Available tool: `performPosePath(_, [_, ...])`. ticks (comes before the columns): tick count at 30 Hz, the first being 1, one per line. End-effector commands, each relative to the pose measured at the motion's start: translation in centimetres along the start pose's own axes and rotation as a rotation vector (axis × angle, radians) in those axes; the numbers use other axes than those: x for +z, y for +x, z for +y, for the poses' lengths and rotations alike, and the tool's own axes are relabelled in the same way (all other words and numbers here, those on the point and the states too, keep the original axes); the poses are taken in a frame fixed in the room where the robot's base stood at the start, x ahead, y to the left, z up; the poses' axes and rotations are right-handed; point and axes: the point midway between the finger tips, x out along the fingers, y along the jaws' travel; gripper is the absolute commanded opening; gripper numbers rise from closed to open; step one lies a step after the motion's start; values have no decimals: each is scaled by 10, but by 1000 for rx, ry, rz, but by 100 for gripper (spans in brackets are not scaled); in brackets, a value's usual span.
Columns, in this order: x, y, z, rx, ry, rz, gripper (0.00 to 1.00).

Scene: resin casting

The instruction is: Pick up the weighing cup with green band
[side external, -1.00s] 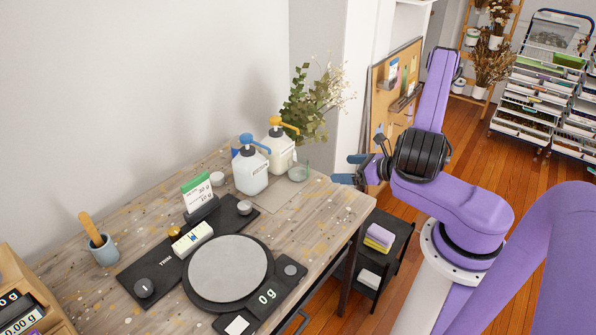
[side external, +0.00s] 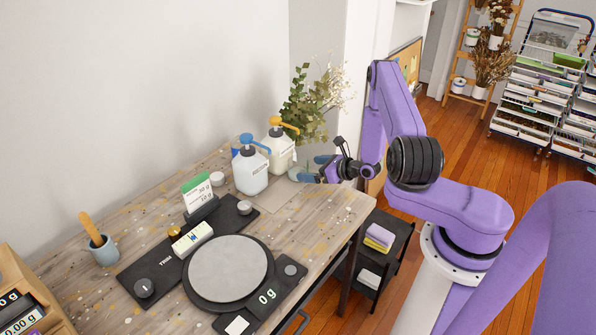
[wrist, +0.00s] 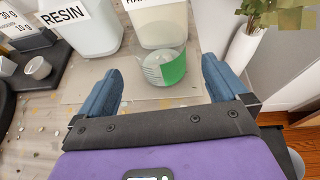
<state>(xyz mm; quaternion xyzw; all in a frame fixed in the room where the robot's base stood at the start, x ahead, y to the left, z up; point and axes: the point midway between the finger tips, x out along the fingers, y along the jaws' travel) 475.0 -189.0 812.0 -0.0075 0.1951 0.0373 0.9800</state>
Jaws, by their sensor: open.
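The weighing cup with green band (wrist: 160,69) is clear, with a green band on its right side in the wrist view. It stands upright on a mat in front of the hardener-side bottle. In the side view the cup (side external: 297,173) is partly hidden behind my gripper's fingers. My gripper (wrist: 163,92) is open and empty, its two blue fingers pointing toward the cup. The cup lies ahead of the fingertips, between their lines and not touching them. In the side view my gripper (side external: 313,168) is over the table's right end.
Two pump bottles, one with a blue pump (side external: 250,170) and one with an orange pump (side external: 280,148), stand close behind the cup. A plant in a white vase (wrist: 247,44) is at right.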

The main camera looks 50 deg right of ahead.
Motion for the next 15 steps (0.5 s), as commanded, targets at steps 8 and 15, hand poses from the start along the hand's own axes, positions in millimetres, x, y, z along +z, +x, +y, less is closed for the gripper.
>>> performPosePath(8, [-3,36,0,3,-2,-1,100])
performPosePath(15, [-2,45,0,3,-1,-1,100])
